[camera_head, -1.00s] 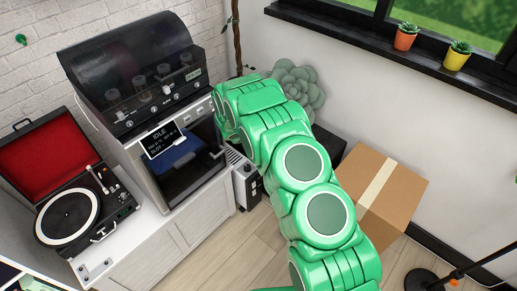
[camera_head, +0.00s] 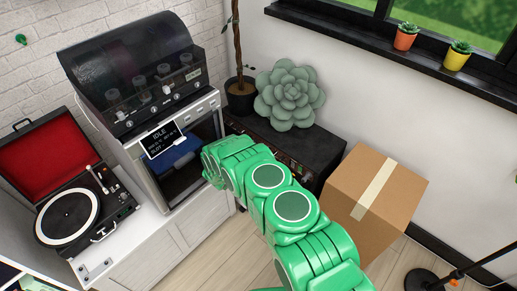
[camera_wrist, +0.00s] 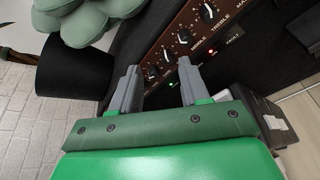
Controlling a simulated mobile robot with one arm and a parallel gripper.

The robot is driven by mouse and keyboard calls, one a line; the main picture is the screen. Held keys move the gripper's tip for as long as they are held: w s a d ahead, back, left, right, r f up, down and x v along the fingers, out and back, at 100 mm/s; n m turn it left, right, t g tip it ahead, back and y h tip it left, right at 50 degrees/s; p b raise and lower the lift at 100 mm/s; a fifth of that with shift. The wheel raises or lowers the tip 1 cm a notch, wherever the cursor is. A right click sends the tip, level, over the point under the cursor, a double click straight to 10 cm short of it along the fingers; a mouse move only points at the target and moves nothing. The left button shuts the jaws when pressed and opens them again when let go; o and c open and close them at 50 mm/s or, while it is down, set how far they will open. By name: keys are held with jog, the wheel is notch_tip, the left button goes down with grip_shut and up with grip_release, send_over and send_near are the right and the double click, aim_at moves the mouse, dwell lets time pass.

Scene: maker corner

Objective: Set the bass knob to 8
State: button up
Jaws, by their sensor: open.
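The black amplifier (camera_head: 318,141) stands against the wall with a plant and a green succulent-shaped object on or by it. Its brown control panel (camera_wrist: 195,28) crosses the top of the wrist view with a row of black-and-silver knobs. MIDDLE and TREBLE labels are readable. The knob beyond MIDDLE (camera_wrist: 168,56) is probably the bass knob; its label and setting are too small to read. My gripper (camera_wrist: 158,80) is open and empty, its fingertips just short of the panel's lower-left end. In the head view the arm hides the gripper and part of the panel.
The oven-like machine (camera_head: 165,100) and its white cabinet (camera_head: 175,245) stand left of my arm. A cardboard box (camera_head: 375,195) stands to the right. A dark plant pot (camera_wrist: 75,70) is left of the gripper. Small red and green lights show below the knobs.

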jog(key=w+d+f, duration=0.2)
jog(key=w+f, duration=0.2)
jog(key=w, duration=0.2)
jog(key=shift+d+f+n, duration=0.2)
jog(key=shift+f+n, duration=0.05)
jog(key=shift+n, duration=0.15)
dwell(0.3)
grip_shut()
